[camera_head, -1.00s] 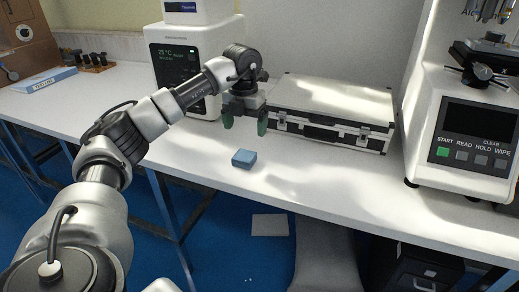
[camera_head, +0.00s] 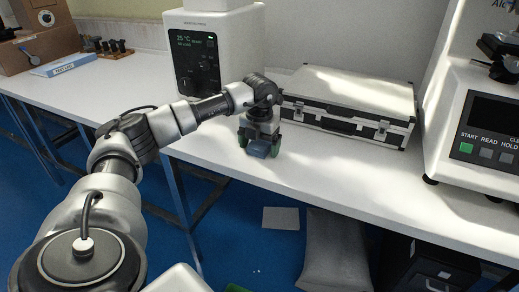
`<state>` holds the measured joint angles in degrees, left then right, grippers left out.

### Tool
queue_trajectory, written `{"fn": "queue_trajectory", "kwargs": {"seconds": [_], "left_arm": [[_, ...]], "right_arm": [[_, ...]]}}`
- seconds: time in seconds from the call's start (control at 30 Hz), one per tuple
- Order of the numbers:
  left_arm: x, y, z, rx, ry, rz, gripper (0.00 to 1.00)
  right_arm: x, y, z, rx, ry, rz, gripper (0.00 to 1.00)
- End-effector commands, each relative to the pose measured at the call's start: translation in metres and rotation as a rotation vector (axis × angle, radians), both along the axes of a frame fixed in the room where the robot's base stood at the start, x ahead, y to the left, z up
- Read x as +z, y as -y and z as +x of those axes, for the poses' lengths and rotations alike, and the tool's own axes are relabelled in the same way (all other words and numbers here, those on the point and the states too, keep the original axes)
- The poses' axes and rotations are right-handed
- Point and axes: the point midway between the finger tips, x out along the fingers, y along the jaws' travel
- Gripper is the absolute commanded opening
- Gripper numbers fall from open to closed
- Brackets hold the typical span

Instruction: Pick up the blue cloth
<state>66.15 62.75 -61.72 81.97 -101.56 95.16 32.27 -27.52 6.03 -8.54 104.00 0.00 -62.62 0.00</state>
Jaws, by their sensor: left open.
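The blue cloth (camera_head: 258,150) is a small folded blue block on the white table near its front edge. My left gripper (camera_head: 259,148) is directly above and around it, pointing down, with one green-tipped finger on each side. The fingers are open, and the gripper hides the upper part of the cloth. Whether the fingers touch it cannot be told. My right gripper is not in view.
A silver case (camera_head: 348,100) stands just behind the gripper. A tester with a dark screen (camera_head: 197,65) stands at back left, and another with buttons (camera_head: 480,130) at right. The white table (camera_head: 330,165) is clear right of the cloth.

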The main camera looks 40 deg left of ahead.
Motion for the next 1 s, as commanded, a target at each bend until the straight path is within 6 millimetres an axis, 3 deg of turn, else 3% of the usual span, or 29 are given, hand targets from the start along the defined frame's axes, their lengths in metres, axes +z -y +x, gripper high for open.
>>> {"fn": "queue_trajectory", "kwargs": {"seconds": [0.2,0.53,0.83,1.0], "left_arm": [[0.000,0.000,0.000,0.000,0.000,0.000,0.86],[0.000,0.000,0.000,0.000,0.000,0.000,0.37],[0.003,0.000,0.000,0.000,0.001,-0.001,0.36],[0.019,0.000,0.001,-0.001,0.003,-0.001,0.36]], "right_arm": [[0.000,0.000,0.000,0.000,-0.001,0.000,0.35],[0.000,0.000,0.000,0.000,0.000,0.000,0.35],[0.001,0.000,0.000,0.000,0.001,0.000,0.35],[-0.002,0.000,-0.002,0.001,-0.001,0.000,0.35]]}}
